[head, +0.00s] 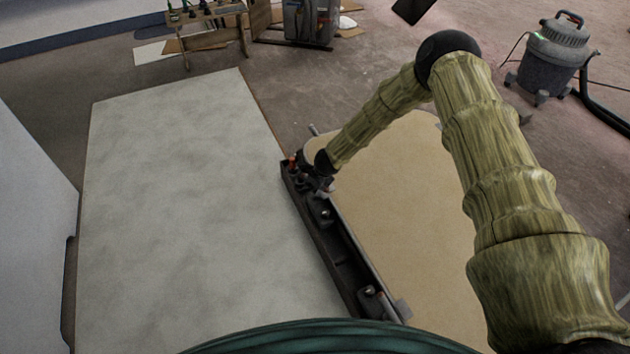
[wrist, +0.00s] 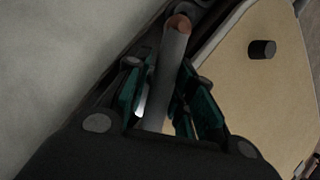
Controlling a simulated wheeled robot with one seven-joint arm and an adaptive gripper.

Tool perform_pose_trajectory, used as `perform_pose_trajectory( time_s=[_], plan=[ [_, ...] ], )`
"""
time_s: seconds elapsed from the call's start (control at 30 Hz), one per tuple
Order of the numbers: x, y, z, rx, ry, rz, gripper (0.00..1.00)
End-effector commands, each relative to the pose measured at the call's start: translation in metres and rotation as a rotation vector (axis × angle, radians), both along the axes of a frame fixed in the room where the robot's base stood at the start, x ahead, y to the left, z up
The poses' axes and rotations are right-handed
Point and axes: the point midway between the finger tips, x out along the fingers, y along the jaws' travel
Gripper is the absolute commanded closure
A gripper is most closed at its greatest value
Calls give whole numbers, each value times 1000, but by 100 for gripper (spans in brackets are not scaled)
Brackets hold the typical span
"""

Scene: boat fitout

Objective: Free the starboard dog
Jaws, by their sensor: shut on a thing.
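My gripper (head: 320,184) is at the far end of a long dark frame (head: 335,250), and my arm partly hides it in the head view. In the wrist view its green-padded fingers (wrist: 166,85) are shut around a grey dog handle (wrist: 170,68), a bar with a copper-coloured end. The handle lies lengthwise between the fingers, with its end past the fingertips. A second dog (head: 371,291) sits at the near end of the frame, apart from the gripper. I cannot tell from markings which dog is starboard.
A tan panel (head: 410,210) lies right of the frame and carries a short dark knob (wrist: 263,49). A pale flat surface (head: 190,210) lies to the left. A vacuum (head: 552,58) and a wooden bench (head: 210,38) stand farther back.

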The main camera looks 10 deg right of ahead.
Motion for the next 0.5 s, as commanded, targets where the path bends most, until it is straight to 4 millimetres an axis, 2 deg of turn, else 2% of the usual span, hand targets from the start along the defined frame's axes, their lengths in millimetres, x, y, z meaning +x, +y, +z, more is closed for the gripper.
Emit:
perform_pose_trajectory(
  time_s=[0.03, 0.5],
  plan=[
    [7, -3, 6, -2, -11, -48, 99],
    [7, -5, 5, -6, -12, -386, 99]
  ],
)
